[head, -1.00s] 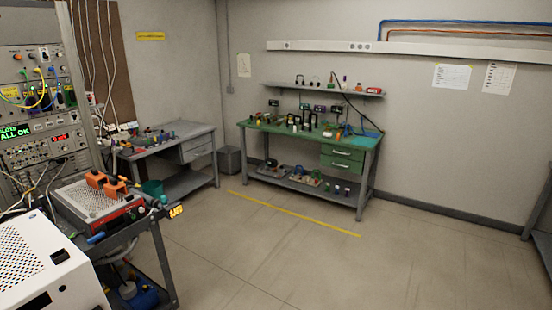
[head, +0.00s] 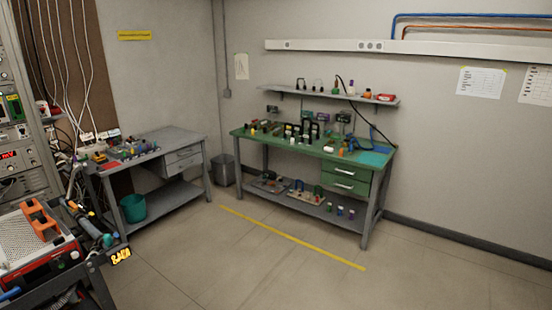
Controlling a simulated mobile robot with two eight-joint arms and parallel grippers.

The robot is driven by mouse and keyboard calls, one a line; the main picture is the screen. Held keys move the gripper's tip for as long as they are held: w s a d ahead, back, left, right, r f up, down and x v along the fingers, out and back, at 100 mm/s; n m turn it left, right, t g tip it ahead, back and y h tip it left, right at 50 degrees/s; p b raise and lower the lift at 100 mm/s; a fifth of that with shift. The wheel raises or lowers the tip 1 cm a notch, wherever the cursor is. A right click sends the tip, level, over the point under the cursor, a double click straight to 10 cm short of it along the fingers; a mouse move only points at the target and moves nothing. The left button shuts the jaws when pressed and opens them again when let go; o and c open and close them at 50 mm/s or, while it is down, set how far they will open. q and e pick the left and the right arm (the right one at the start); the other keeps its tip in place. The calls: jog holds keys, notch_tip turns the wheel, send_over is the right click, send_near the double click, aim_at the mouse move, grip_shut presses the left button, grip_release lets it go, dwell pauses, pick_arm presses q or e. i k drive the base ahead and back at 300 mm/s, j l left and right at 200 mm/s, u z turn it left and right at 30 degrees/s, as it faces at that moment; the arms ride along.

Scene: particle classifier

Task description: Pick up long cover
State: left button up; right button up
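I cannot tell for sure which thing is the long cover. At the lower left of the head view, a red device (head: 48,268) with a perforated light metal top (head: 18,240) stands on a dark cart. Orange handle-like pieces (head: 46,216) sit on that top. On the green workbench (head: 375,157) in the middle stand several small items, including black arch-shaped pieces (head: 312,128), too small to identify. Neither of my grippers is in view.
A grey bench (head: 190,139) with tools stands left of the green workbench, with a teal bucket (head: 132,208) below. A dark bin (head: 223,170) stands between the benches. A yellow line (head: 290,238) crosses the floor. The floor in front and to the right is open.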

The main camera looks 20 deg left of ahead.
aim_at(30, 206)
jog(key=i+j+u, duration=0.1)
jog(key=i+u, duration=0.2)
jog(key=u, duration=0.15)
jog(key=i+u, duration=0.3)
jog(key=u, duration=0.2)
jog(key=i+l+u, duration=0.15)
jog(key=i+u, duration=0.15)
jog(key=u, duration=0.15)
jog(key=i+u, duration=0.2)
jog(key=u, duration=0.2)
jog(key=i+u, duration=0.15)
jog(key=u, duration=0.25)
jog(key=i+u, duration=0.2)
jog(key=u, duration=0.15)
jog(key=i+l+u, duration=0.15)
jog(key=u, duration=0.25)
